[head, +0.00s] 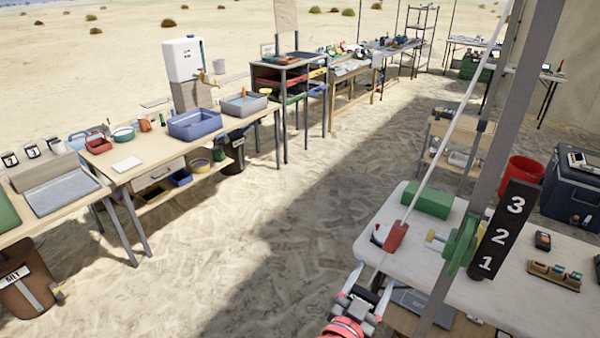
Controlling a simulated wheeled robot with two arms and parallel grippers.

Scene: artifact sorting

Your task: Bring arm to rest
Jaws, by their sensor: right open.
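My right gripper (371,281) shows at the bottom centre of the head view, in front of the near left edge of the white-topped table (408,268). Its jaws are open, and I see nothing held between them. A small red block-like object (395,236) lies on the table just beyond the gripper, apart from it as far as I can tell. A green box (427,200) sits further back on the same table. My left gripper is not in view.
A red bucket (519,181) and a dark cooler (573,200) are behind. A long bench (150,150) with basins is at left. Open sand lies between.

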